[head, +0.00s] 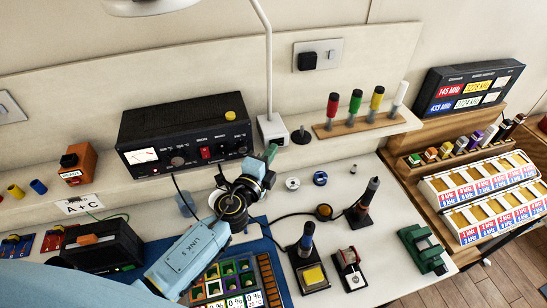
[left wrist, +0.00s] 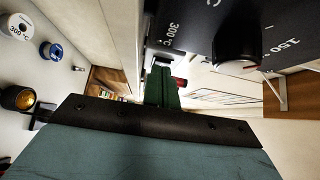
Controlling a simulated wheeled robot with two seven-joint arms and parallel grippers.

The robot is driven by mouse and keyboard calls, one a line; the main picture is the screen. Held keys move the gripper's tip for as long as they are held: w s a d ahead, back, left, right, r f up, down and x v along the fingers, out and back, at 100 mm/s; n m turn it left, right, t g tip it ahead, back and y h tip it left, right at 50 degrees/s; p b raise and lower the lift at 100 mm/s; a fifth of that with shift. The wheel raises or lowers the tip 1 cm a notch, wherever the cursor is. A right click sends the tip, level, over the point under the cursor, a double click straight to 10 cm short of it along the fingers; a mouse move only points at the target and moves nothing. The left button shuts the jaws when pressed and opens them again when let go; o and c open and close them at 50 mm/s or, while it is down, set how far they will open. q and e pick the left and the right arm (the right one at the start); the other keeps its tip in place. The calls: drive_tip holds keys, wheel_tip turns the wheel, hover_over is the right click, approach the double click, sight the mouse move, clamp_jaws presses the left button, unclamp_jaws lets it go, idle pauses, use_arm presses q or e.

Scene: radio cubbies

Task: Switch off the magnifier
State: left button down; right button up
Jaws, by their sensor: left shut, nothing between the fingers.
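The magnifier's white lamp head (head: 150,4) is cut off by the top edge of the head view. Its white post (head: 268,70) runs down to a white base (head: 272,131) on the shelf. No switch on the base can be made out. My left gripper (head: 270,152) has green fingers, closed together and empty, just below and in front of the base. The left wrist view shows the shut fingers (left wrist: 162,86) pointing along the shelf, close to the black station; I cannot tell whether they touch anything. My right gripper is not in view.
A black station (head: 185,140) with knobs and a red switch stands left of the base; it looms in the left wrist view (left wrist: 225,30). A black knob (head: 301,135) and a rack (head: 360,121) of coloured handles are to the right. Soldering stands (head: 305,258) crowd the bench below.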

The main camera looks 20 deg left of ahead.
use_arm(q)
drive_tip(key=s+b, duration=0.2)
drive_tip(key=s, duration=1.1)
drive_tip(key=shift+a+b, duration=0.3)
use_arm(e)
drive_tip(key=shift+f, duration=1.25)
